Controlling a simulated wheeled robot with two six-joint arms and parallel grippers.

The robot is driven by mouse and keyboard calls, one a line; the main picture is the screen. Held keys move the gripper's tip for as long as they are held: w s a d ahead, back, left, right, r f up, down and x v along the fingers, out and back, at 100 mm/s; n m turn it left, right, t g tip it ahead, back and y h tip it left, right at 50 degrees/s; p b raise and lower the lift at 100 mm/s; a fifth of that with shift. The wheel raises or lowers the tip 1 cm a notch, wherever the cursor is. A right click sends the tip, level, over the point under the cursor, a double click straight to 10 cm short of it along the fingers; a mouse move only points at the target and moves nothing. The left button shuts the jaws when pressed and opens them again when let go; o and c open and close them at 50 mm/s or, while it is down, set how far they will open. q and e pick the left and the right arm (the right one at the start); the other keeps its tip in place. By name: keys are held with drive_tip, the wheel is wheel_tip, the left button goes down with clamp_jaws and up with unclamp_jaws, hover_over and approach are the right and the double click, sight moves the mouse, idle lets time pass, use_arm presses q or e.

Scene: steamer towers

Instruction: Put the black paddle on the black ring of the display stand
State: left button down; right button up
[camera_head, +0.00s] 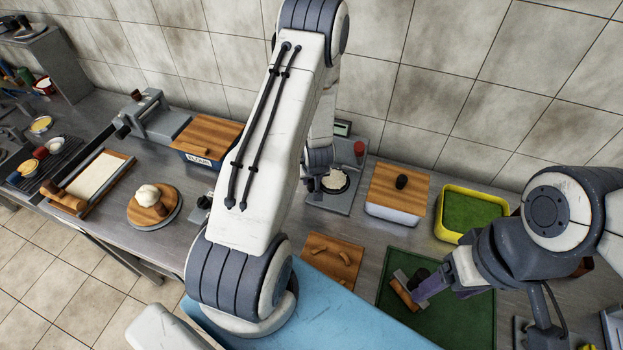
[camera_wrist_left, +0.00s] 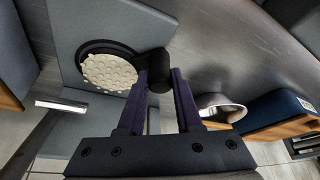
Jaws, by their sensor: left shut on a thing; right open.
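The display stand (camera_head: 336,201) is a grey plate with a small display (camera_head: 342,128) at its back; the grey plate also fills the upper middle of the left wrist view (camera_wrist_left: 180,14). A black-rimmed round piece with a pale, bumpy face (camera_wrist_left: 110,71) lies over it. The black paddle's thick dark handle (camera_wrist_left: 154,66) is between the fingers of my left gripper (camera_wrist_left: 160,85), which is shut on it. I cannot tell the paddle's rim from the stand's black ring. My right gripper (camera_head: 432,287) is open by a wooden-handled scraper (camera_head: 404,295) at the green tray.
A wooden-lidded box (camera_head: 396,188) and a yellow tub (camera_head: 450,232) stand right of the stand. A wooden board (camera_head: 332,255) lies in front, with a green tray (camera_head: 447,333) beside it. A flour box (camera_head: 206,137) stands left. My left arm hides part of the counter.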

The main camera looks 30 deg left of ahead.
use_arm(q)
drive_tip(key=shift+f, duration=0.15)
drive_tip(key=c, duration=0.8)
unclamp_jaws()
drive_tip(key=shift+s+a, duration=0.1)
drive_tip(key=shift+a, duration=0.05)
drive_tip(key=shift+r, duration=0.2)
drive_tip(key=shift+w+d+p+v, duration=0.15)
drive_tip(key=shift+p+v, duration=0.7)
drive_tip(key=shift+v, duration=0.25)
drive_tip(key=shift+w+d+p+v, duration=0.2)
drive_tip(key=shift+p+v, duration=0.65)
drive_tip(key=shift+v, duration=0.25)
drive_tip(key=shift+w+d+p+v, duration=0.15)
drive_tip(key=shift+p+v, duration=0.7)
drive_tip(key=shift+v, duration=0.2)
drive_tip(key=o, duration=0.5)
drive_tip(key=shift+o, duration=0.2)
